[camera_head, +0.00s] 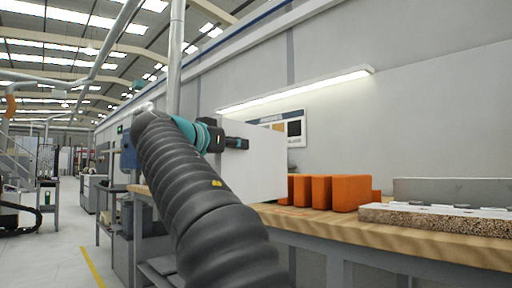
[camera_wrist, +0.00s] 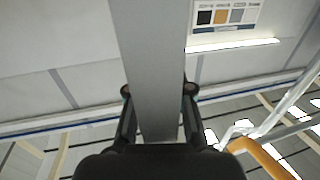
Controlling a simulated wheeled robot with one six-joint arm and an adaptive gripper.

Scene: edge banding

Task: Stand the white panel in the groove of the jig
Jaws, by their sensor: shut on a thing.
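The white panel (camera_head: 262,165) is upright in the head view, above the near left part of the bench. My gripper (camera_head: 237,143) is shut on it from the left. In the wrist view the panel (camera_wrist: 150,60) shows edge-on as a long grey strip between the two fingers of my gripper (camera_wrist: 158,90). A row of upright orange blocks (camera_head: 351,193) with narrow gaps stands on the bench just right of the panel and looks like the jig. The groove itself cannot be made out.
The wooden bench (camera_head: 330,223) runs to the right. A chipboard piece with a white top (camera_head: 440,219) lies at its right, before a grey upright plate (camera_head: 450,189). A lamp (camera_head: 300,90) and a sign board (camera_head: 290,128) are on the wall.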

